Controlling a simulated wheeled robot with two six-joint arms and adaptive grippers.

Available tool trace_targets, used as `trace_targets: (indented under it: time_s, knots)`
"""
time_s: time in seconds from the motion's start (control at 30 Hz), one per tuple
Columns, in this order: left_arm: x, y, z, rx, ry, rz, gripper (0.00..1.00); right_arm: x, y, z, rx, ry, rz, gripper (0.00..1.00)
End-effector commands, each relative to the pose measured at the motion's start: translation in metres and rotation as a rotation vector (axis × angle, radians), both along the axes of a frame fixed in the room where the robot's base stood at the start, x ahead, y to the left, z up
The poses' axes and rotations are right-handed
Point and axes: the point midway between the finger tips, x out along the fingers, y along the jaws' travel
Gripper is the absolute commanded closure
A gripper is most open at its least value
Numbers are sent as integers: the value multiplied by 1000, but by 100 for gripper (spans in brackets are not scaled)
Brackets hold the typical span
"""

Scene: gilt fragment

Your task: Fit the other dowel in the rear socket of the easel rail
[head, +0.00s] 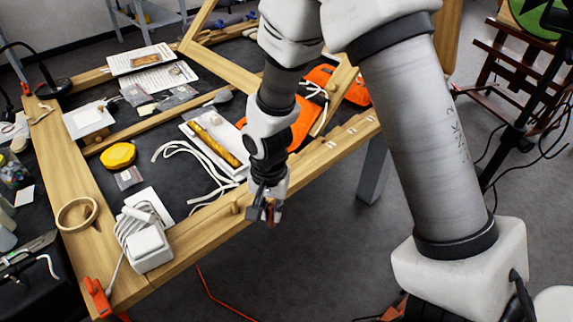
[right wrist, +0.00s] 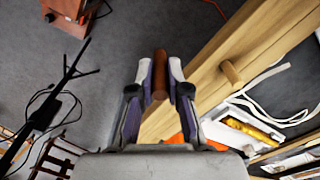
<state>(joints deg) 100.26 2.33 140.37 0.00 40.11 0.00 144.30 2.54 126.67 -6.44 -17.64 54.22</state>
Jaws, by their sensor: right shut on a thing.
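My right gripper (head: 264,213) is shut on a dark brown dowel (right wrist: 160,75), which stands out between the fingertips in the right wrist view. In the head view the dowel (head: 271,214) is small and partly hidden by the fingers. The gripper is just off the outer edge of the pale wooden rail (head: 208,230), and the dowel appears clear of the wood. A lighter peg (right wrist: 232,73) stands up from the rail (right wrist: 207,75) in the right wrist view. I cannot make out the rear socket. My left gripper is not in view.
A white charger with coiled cable (head: 150,247) sits on the frame's near corner beside a tape roll (head: 77,213). A white tray with a yellow object (head: 214,144) and white cord (head: 185,150) lie inside the frame. Open floor lies outside the rail.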

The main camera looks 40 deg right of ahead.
Motion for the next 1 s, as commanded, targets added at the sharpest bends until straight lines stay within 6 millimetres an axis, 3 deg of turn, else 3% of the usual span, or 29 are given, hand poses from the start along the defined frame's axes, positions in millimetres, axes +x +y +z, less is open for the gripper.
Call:
trace_targets:
  time_s: [0.5, 0.63, 0.83, 1.0]
  knots:
    - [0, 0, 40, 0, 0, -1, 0, 105, -75, -9, -1, -1, -2, 98]
    - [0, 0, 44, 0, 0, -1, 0, 112, -81, -16, -1, 4, 0, 98]
    - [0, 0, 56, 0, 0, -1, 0, 112, -81, -45, -1, 3, 1, 98]
    - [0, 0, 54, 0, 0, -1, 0, 112, -81, -48, -1, 0, 2, 98]
